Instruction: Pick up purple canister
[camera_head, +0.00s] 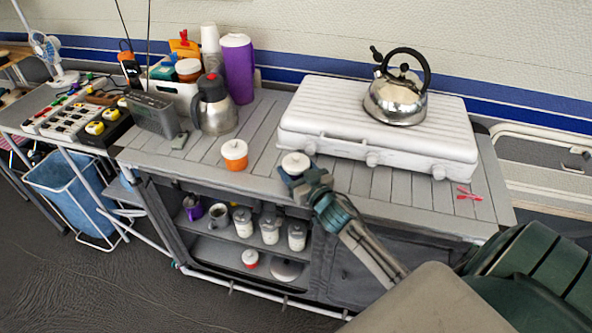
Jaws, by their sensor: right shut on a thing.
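My right gripper (292,180) is at the front edge of the counter, shut on a small canister with a white lid (295,162). The gripper hides most of that canister's body, so I cannot tell its colour or whether it touches the counter. A tall purple canister (238,68) with a pale lid stands upright at the back of the counter, apart from my gripper. A small purple item (193,207) is on the upper shelf below, at the left. My left gripper is not in view.
A steel jug (214,108) and radio (154,115) are farther left. A white stove (376,135) bearing a kettle (397,98) is behind right. Several jars (270,228) fill the shelf below.

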